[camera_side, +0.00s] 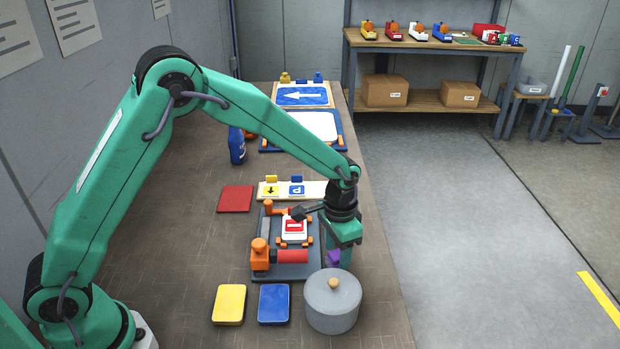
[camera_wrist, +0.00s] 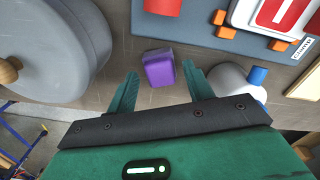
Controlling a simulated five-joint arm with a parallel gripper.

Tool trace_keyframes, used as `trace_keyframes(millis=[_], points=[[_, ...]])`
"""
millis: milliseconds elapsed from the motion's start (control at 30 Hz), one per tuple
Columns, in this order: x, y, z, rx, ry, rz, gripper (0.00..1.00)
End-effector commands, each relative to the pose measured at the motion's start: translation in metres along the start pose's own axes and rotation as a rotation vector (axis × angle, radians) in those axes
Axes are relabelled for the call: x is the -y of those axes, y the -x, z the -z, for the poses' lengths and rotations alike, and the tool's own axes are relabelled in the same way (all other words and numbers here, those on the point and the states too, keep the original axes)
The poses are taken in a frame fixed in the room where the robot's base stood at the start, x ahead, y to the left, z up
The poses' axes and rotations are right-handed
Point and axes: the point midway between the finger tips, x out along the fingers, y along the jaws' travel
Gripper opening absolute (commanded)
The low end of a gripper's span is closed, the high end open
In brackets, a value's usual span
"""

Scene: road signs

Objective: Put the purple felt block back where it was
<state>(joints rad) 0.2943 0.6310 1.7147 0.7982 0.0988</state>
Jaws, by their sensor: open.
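The purple felt block (camera_side: 333,258) stands on the brown table between the grey work tray (camera_side: 269,274) and the grey lidded pot (camera_side: 332,310). It is partly hidden by my gripper in the side view. In the wrist view the purple block (camera_wrist: 159,68) lies just ahead of my gripper (camera_wrist: 162,76), roughly midway between the two green fingertips. My gripper (camera_side: 343,257) is open, pointing down beside the tray's right edge. Gaps show on both sides of the block, and no finger appears to touch it.
The pot (camera_wrist: 50,45) is close on the left in the wrist view; a white, blue-capped object (camera_wrist: 236,82) is close on the right. The tray holds a red-and-white sign (camera_side: 294,228) and a red roller (camera_side: 292,256). Yellow (camera_side: 229,304) and blue (camera_side: 273,303) pads lie in front.

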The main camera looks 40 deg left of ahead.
Motion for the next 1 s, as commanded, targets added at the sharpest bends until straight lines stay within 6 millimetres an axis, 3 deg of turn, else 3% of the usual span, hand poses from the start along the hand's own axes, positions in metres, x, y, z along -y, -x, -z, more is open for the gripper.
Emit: trace_keyframes(millis=[267, 700, 1000], points=[[0.0, 0.026, 0.001, -0.005, 0.0, 0.001, 0.52], [0.0, 0.096, 0.001, -0.004, 0.0, 0.0, 0.52], [0.0, 0.119, 0.001, -0.002, 0.0, 0.0, 0.52]])
